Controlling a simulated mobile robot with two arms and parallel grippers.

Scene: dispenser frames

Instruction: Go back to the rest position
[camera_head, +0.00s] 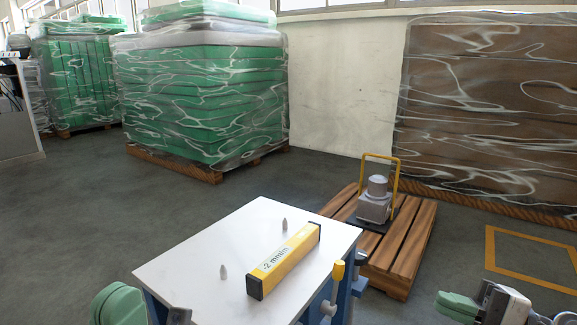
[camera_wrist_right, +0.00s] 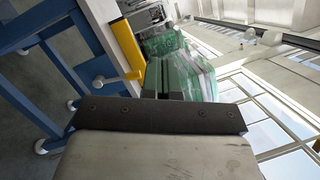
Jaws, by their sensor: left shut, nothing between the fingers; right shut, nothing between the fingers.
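My left gripper (camera_head: 180,316) shows only as a small dark piece at the bottom edge of the head view, by the table's near-left corner, with a green part of my arm left of it. It is shut and empty. My right arm comes in at the bottom right of the head view, over the floor and clear of the table. In the right wrist view my right gripper (camera_wrist_right: 163,95) is shut with nothing in it, its dark fingers together beyond the black plate.
A white-topped table (camera_head: 190,250) with blue legs carries a yellow level bar (camera_head: 285,262) and two small grey pointed pegs. A yellow-handled tool (camera_head: 338,270) is at its right side. A wooden pallet (camera_head: 405,250) bears a grey device (camera_head: 375,205). Wrapped green stacks (camera_head: 205,95) stand behind.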

